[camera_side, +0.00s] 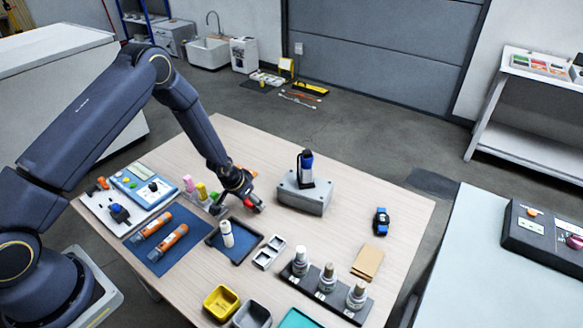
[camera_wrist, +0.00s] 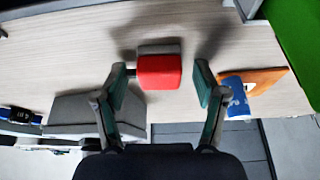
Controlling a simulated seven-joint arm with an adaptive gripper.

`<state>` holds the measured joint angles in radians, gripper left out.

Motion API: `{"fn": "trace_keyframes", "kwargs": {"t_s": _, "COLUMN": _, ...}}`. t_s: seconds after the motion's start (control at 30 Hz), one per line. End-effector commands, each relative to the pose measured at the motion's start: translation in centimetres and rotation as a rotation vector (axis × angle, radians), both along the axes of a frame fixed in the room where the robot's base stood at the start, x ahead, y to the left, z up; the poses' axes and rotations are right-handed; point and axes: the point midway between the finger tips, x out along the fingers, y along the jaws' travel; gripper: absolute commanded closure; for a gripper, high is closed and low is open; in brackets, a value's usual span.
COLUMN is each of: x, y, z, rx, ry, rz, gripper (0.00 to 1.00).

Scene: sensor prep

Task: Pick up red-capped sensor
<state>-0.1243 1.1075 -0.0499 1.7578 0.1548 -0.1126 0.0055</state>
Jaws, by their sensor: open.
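The red-capped sensor shows in the wrist view as a red block (camera_wrist: 159,72) with a grey part (camera_wrist: 158,49) behind it, over the wood tabletop. My gripper (camera_wrist: 160,68) is open, with one finger on each side of the red cap. The gripper hides most of the sensor there.
Pink (camera_side: 189,184) and yellow (camera_side: 202,191) capped items stand left of my gripper. A grey box (camera_side: 304,197) holding an upright dark tool is to the right. A dark tray (camera_side: 239,256) with a white bottle is in front. An orange and blue item (camera_wrist: 266,76) lies beside the right finger.

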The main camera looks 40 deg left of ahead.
Motion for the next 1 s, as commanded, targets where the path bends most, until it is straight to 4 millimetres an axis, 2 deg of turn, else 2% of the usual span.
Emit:
{"fn": "trace_keyframes", "kwargs": {"t_s": 0.07, "x": -0.01, "y": 0.0, "z": 0.02, "rx": 0.0, "ry": 0.0, "rz": 0.0, "gripper": 0.31}}
{"fn": "trace_keyframes", "kwargs": {"t_s": 0.67, "x": -0.03, "y": 0.0, "z": 0.04, "rx": 0.0, "ry": 0.0, "rz": 0.0, "gripper": 0.94}}
{"fn": "trace_keyframes", "kwargs": {"t_s": 1.0, "x": 0.04, "y": 0.0, "z": 0.51, "rx": 0.0, "ry": -0.001, "rz": 0.0, "gripper": 0.94}}
